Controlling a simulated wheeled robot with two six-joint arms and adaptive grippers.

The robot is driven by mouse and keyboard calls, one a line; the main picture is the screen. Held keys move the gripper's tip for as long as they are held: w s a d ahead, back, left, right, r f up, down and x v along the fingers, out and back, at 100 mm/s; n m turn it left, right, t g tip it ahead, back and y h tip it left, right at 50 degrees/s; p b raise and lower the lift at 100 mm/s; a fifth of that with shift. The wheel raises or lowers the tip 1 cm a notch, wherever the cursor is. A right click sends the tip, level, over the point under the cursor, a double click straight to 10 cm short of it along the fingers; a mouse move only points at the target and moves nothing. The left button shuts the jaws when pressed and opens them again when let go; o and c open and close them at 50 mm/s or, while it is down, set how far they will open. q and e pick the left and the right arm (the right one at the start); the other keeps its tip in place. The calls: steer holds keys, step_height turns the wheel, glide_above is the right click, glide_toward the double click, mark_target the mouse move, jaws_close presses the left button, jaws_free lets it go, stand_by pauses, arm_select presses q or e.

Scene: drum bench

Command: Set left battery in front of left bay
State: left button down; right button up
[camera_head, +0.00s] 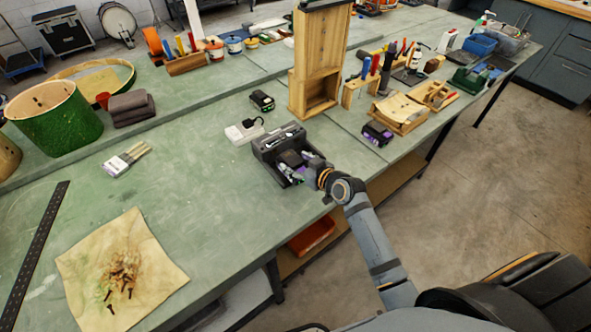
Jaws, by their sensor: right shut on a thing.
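A dark charger box (264,150) with bays stands near the front edge of the bench. My right gripper (296,164) reaches in from the right at the front of the charger. It is shut on a dark battery with a hint of purple, mostly hidden by the fingers; I cannot tell whether this battery touches the charger. A black battery (262,101) lies behind the charger, apart from it. Another black and purple battery (377,133) lies to the right, near the bench edge. My left gripper is not in view.
A white power strip (240,132) lies behind the charger. A tall wooden case (318,75) stands to its right rear. A brush (124,160) and stained paper (120,268) lie to the left. The green bench top between them and the charger is clear.

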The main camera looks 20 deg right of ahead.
steer(key=shift+w+a+f, duration=0.1)
steer(key=shift+a+f, duration=0.05)
steer(key=shift+f, duration=0.8)
steer(key=shift+a+f, duration=0.1)
steer(key=shift+f, duration=0.8)
steer(key=o, duration=1.7)
steer(key=shift+f, duration=0.1)
steer(key=shift+s+d+r+p, duration=0.1)
steer(key=shift+s+r+p, duration=0.15)
steer(key=shift+p, duration=0.05)
steer(key=v, duration=1.1)
steer(key=shift+s, duration=0.3)
